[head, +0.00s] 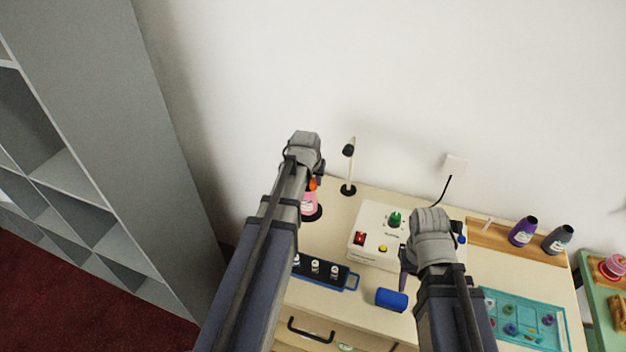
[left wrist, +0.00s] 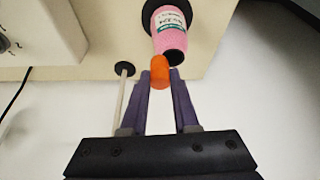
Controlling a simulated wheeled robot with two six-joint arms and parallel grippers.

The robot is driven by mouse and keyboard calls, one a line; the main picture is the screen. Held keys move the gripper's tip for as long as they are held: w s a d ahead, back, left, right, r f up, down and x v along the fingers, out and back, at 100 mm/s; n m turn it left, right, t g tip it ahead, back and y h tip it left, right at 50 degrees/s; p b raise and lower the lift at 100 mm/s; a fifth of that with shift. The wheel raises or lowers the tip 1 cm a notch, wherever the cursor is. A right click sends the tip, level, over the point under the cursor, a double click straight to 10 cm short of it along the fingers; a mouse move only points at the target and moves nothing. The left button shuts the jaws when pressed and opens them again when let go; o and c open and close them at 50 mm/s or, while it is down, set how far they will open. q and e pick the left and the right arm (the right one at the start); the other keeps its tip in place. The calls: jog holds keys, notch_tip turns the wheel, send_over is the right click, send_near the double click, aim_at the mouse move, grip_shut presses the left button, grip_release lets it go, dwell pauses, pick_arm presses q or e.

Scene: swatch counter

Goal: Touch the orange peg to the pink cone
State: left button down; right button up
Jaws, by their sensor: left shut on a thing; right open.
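My left gripper (left wrist: 160,78) is shut on the orange peg (left wrist: 160,72), which sticks out past the fingertips. The pink cone (left wrist: 168,32), with a white label and a dark base, is right beyond the peg in the left wrist view. The peg overlaps the cone's narrow end there; I cannot tell whether they touch. In the head view the peg (head: 312,184) shows just above the cone (head: 309,202), both partly hidden by my left arm. My right gripper (head: 430,245) is open over the counter's front, its fingers mostly hidden.
A white control box (head: 376,248) with coloured buttons stands mid-counter. A thin lamp (head: 349,170) is behind the cone. A blue rack (head: 340,277), blue cylinder (head: 391,300) and teal tray (head: 545,318) lie in front. Purple (head: 523,231) and dark (head: 557,240) bottles stand right.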

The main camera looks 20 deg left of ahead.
pick_arm(q)
jog(key=shift+s+f+b, duration=0.1)
jog(key=shift+f+b, duration=0.25)
pick_arm(e)
jog(key=shift+f, duration=0.4)
dwell(0.8)
jog(key=shift+r, duration=0.1)
pick_arm(q)
jog(key=shift+r+p, duration=0.4)
jog(key=shift+p, duration=0.05)
jog(key=shift+r+p, duration=2.1)
jog(key=shift+r, duration=0.05)
pick_arm(e)
notch_tip(320, 180, up, 5)
jog(key=shift+f, duration=0.1)
